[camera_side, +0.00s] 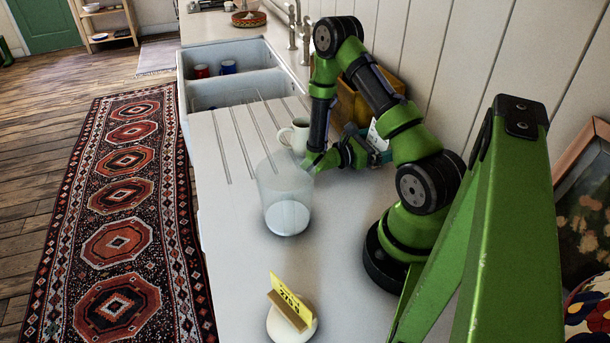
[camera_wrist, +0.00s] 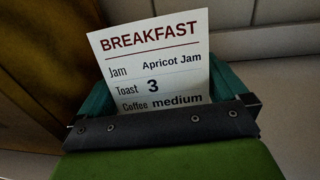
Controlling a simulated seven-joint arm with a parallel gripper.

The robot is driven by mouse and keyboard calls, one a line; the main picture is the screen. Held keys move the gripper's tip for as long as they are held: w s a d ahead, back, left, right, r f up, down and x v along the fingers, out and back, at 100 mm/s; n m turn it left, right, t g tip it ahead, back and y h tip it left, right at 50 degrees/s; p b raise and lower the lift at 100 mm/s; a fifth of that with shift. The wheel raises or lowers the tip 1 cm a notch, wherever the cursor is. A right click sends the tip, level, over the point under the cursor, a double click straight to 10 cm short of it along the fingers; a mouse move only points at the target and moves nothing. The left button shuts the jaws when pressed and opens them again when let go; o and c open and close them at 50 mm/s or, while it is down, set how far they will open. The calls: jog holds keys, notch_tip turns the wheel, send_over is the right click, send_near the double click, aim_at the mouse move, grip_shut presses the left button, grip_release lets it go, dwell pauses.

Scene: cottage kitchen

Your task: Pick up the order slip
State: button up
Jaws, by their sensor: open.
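The order slip (camera_wrist: 152,62) is a white card headed BREAKFAST, listing apricot jam, toast 3 and coffee medium. It stands upright, leaning back a little, with its lower edge hidden behind my gripper (camera_wrist: 160,125) in the wrist view. In the side view, the slip (camera_side: 375,134) stands near the wall, partly hidden by my arm. My gripper (camera_side: 360,150) is open and level, right in front of the slip. I cannot tell whether it touches the slip.
A white mug (camera_side: 297,133) and a clear glass jar (camera_side: 284,200) stand close to my wrist. A wooden box (camera_side: 350,105) is behind the arm by the wall. A yellow price card (camera_side: 289,300) sits on a round white base at the front. The sink (camera_side: 235,88) lies beyond.

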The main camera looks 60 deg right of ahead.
jog(key=shift+c, duration=0.2)
jog(key=c, duration=0.6)
jog(key=shift+r, duration=0.1)
